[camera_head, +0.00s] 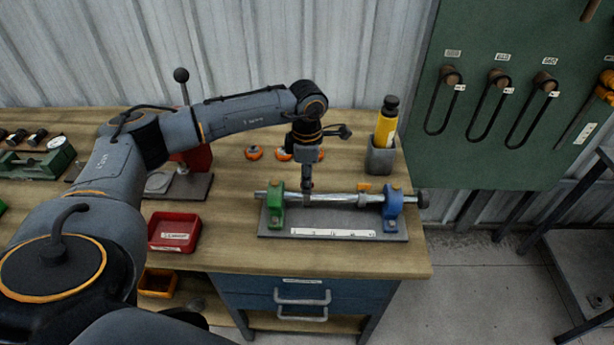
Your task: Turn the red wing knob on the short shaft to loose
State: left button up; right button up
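A metal shaft (335,198) lies across a green block (275,205) and a blue block (392,209) on a grey base plate (405,235). I cannot make out a red wing knob on it; a small orange part (364,187) shows near its right half. A dark round knob (423,200) is at the shaft's right end. My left gripper (307,193) points down at the shaft, just right of the green block, and may hide part of it. Its fingers look close together, but whether they are open or shut, or touching the shaft, I cannot tell. My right gripper is out of view.
Orange knobs (254,153) lie behind the shaft. A grey holder (380,160) with a yellow bottle (387,124) stands at the back right. A red tray (174,232) is left of the plate. A green board (500,130) with hanging belts is at the right.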

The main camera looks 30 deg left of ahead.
pick_arm(q)
grip_shut()
